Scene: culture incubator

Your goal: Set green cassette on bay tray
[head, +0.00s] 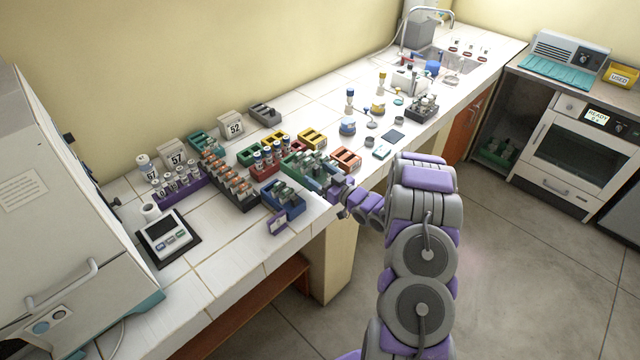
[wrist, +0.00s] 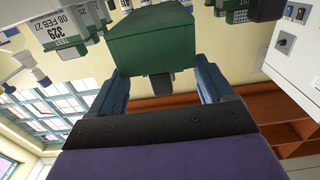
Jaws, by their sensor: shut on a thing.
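My gripper (head: 338,190) is at the front edge of the white counter. In the wrist view my gripper (wrist: 160,84) has a blue-grey finger on each side of a green cassette (wrist: 150,40) and is shut on it. In the head view the green cassette (head: 308,164) shows at the gripper's end, among other coloured racks, with small items in or just behind it. I cannot tell whether it touches the counter. No tray can be surely named as the bay tray; a teal tray (head: 558,76) lies on the right-hand counter, before a blue-grey device.
Coloured racks crowd the left counter, including a purple rack (head: 181,193) and a blue rack (head: 284,199). A white scale (head: 167,236) stands near the large white cabinet (head: 60,200). An oven-like unit (head: 570,150) stands right. The floor (head: 520,250) between is clear.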

